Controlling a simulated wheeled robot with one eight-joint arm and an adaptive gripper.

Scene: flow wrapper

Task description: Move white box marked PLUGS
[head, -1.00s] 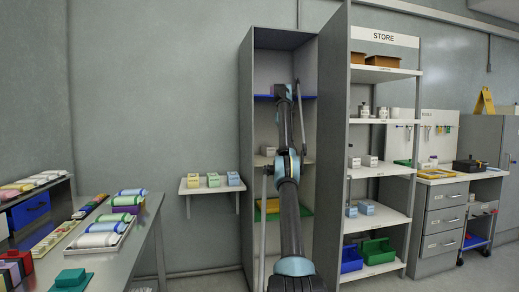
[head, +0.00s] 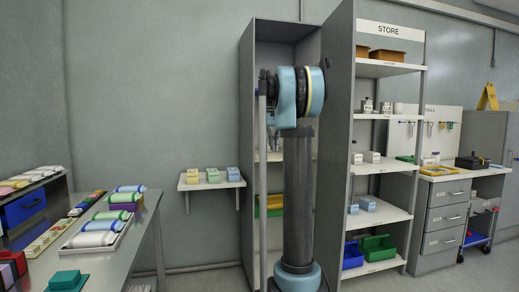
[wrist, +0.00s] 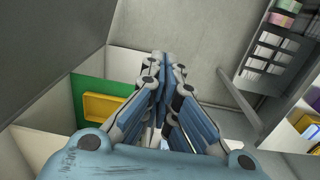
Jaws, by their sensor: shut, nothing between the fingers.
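Two small white boxes stand on the middle shelf of the STORE rack in the head view, a left one (head: 357,158) and a right one (head: 372,157). Their markings are too small to read, so I cannot tell whether either is marked PLUGS. My gripper (wrist: 164,62) shows in the wrist view with its fingers together and nothing between them. In the head view it is hidden behind my arm, which stands upright in front of the tall open grey cabinet (head: 246,130). My arm also hides much of the cabinet's inside.
A small wall shelf (head: 211,185) left of the cabinet bears yellow, green and blue boxes. A yellow item (wrist: 108,107) on green lies left of my gripper. A loaded bench stands at left.

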